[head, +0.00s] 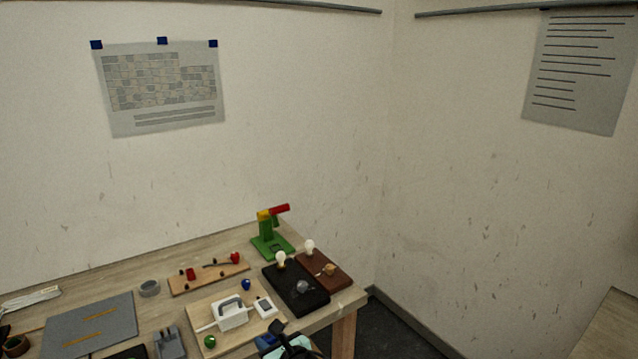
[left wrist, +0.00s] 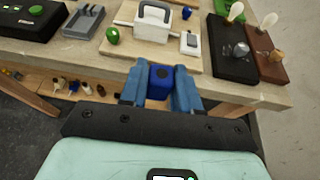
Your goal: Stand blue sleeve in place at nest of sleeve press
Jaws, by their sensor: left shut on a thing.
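My left gripper (left wrist: 160,72) is shut on the blue sleeve (left wrist: 159,84), a short dark-blue block with a dark hole in its top. It is held between the two blue fingers, in front of the table's front edge in the left wrist view. In the head view this gripper (head: 270,341) is at the bottom edge, and the sleeve cannot be told apart from the blue fingers. The sleeve press (head: 269,243), green with a yellow joint and red lever, stands at the table's back right, well beyond the gripper. Its nest is too small to make out. My right gripper is not in view.
A black lamp base (head: 296,290) and a brown one (head: 323,268), each with a bulb, stand before the press. A wooden board (head: 187,314) carries a white handled device (head: 230,314). A small blue piece (head: 246,284) stands beyond it. A red-knobbed board (head: 208,277) lies left.

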